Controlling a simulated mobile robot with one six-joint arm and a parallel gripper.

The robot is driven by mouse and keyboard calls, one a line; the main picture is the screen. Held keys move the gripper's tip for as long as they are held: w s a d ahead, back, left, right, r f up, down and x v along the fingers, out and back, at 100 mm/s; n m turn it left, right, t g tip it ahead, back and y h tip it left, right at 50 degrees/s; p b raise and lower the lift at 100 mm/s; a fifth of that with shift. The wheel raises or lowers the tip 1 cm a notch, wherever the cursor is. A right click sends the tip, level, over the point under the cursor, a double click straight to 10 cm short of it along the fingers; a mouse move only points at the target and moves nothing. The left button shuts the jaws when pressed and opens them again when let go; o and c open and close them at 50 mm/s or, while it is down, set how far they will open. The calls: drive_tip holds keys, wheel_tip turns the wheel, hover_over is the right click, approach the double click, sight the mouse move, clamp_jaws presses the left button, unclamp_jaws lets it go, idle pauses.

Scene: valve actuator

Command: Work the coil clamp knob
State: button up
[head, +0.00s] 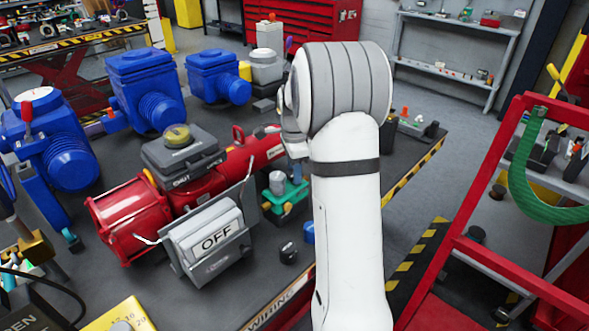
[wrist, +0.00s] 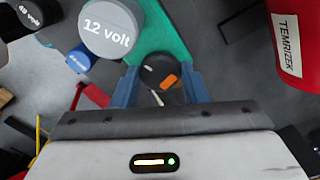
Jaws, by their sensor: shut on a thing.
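In the wrist view, the coil clamp knob (wrist: 153,66) is a small round black knob with an orange mark. It sits at the end of a green body (wrist: 155,22). My gripper (wrist: 159,73) has its two blue fingers on either side of the knob and is shut on it. A grey coil marked 12 volt (wrist: 110,32) stands just left of the knob. In the head view, the green body (head: 288,204) with a grey coil (head: 277,183) is on the bench, left of my arm.
A blue coil (wrist: 78,62) and a black 48 volt coil (wrist: 30,15) lie left in the wrist view. In the head view, the red actuator (head: 135,215) with an OFF panel (head: 215,238) stands left of the green body.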

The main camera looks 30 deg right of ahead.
drive_tip(key=shift+m, duration=0.7)
drive_tip(key=o, duration=1)
drive_tip(key=shift+r, duration=0.1)
wheel_tip(320, 180, up, 8)
drive_tip(key=shift+f, duration=0.2)
